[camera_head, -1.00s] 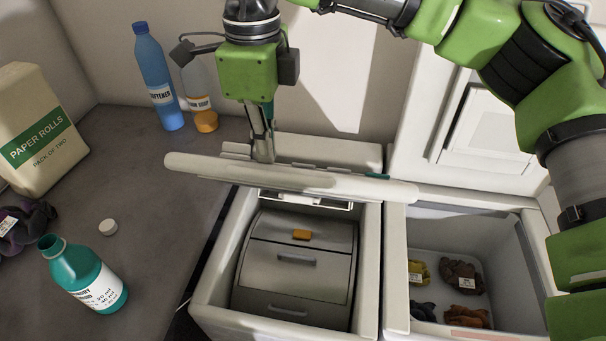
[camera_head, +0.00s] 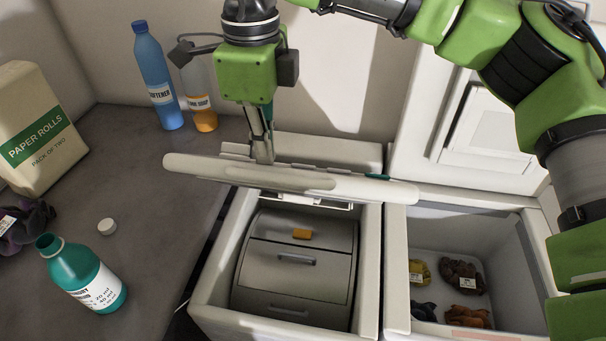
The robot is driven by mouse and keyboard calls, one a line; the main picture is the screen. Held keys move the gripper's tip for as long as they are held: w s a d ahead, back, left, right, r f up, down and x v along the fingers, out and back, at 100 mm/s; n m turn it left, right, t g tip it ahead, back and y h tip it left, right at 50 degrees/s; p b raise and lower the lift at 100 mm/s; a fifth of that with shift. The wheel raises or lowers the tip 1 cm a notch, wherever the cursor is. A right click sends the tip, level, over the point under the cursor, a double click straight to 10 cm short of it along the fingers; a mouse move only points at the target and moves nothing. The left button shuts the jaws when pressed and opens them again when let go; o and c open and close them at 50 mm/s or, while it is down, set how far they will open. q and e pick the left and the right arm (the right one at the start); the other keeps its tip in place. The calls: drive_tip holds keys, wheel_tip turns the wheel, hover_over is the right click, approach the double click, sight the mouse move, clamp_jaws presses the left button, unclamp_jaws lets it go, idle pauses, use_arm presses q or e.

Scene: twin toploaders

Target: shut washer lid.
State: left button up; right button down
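The washer lid (camera_head: 215,172) is a pale slab, partly lowered, tilted over the back of the left toploader (camera_head: 370,260). Its front edge stands clear of the rim, and the opening below is uncovered. A grey drum (camera_head: 292,275) with an orange catch (camera_head: 302,234) shows inside. My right gripper (camera_head: 262,150) points down at the back side of the lid and seems to touch it. Its fingers show as one narrow column with the tips partly hidden by the lid, so their opening is unclear. My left gripper is not in view.
The right toploader (camera_head: 397,270) stands open with several cloths (camera_head: 463,276) inside; its lid (camera_head: 490,130) is raised. On the grey counter (camera_head: 150,190) are a blue softener bottle (camera_head: 159,80), an orange-based bottle (camera_head: 204,119), a teal bottle (camera_head: 80,275), a white cap (camera_head: 107,227) and paper rolls (camera_head: 40,130).

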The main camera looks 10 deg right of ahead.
drive_tip(key=shift+s+f+b, duration=0.3)
drive_tip(key=shift+f, duration=0.25)
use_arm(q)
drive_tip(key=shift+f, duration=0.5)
use_arm(e)
drive_tip(key=shift+a+r, duration=0.1)
drive_tip(key=shift+r, duration=0.05)
use_arm(q)
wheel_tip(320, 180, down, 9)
drive_tip(key=b, duration=0.8)
drive_tip(key=shift+b, duration=0.35)
use_arm(e)
drive_tip(key=s+a+f, duration=0.2)
drive_tip(key=s+f, duration=0.4)
drive_tip(key=f, duration=0.2)
drive_tip(key=shift+s, duration=0.25)
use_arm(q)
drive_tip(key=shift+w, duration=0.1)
use_arm(e)
drive_tip(key=shift+f, duration=0.1)
